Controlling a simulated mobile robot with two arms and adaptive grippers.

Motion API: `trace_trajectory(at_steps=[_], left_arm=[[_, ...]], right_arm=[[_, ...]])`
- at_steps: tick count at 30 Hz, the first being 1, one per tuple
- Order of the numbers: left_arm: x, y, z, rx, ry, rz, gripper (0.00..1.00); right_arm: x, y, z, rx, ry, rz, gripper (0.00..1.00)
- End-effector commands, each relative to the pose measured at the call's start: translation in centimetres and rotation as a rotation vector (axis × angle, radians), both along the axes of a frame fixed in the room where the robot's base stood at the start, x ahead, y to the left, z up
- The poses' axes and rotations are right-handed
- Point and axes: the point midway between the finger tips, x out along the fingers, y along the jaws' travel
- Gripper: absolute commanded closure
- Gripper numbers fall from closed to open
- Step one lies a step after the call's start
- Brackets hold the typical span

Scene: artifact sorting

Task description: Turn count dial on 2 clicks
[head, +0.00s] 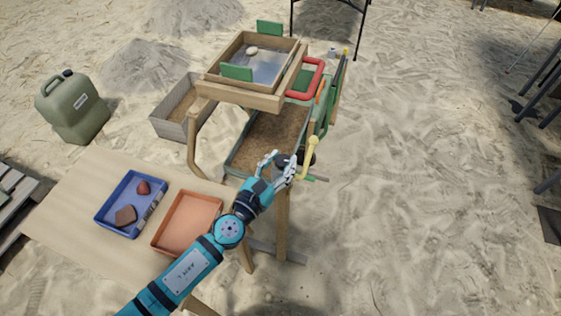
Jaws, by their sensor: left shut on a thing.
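My left gripper (279,160) reaches in from the bottom of the head view to the front of the wooden sieve stand (284,215). Its fingers are closed on a dark round knob, which looks like the count dial (282,157). The fingers partly cover the dial, and its markings are too small to read. A yellow lever with a round end (312,142) stands just right of the dial. My right gripper is out of view.
A table (75,203) at left holds a blue tray (104,214) with two reddish-brown pieces and an empty orange tray (186,222). The stand carries a sieve box (230,87) above a sand-filled tray (268,140). A green jerrycan (75,108) stands at left. Open sand lies right.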

Motion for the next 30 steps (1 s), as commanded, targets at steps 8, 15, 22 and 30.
trace_trajectory(at_steps=[8,15,22,30], left_arm=[[0.3,0.3,-0.7,0.005,-0.008,-0.140,0.94],[0.2,0.3,-0.2,0.001,-0.003,-0.255,0.94],[0.2,0.3,0.0,0.001,-0.001,-0.263,0.94],[0.2,0.2,0.0,0.001,-0.001,-0.262,0.38]], right_arm=[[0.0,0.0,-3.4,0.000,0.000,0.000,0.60],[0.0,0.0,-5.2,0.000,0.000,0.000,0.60],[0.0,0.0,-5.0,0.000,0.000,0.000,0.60],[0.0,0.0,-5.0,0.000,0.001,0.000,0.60]])
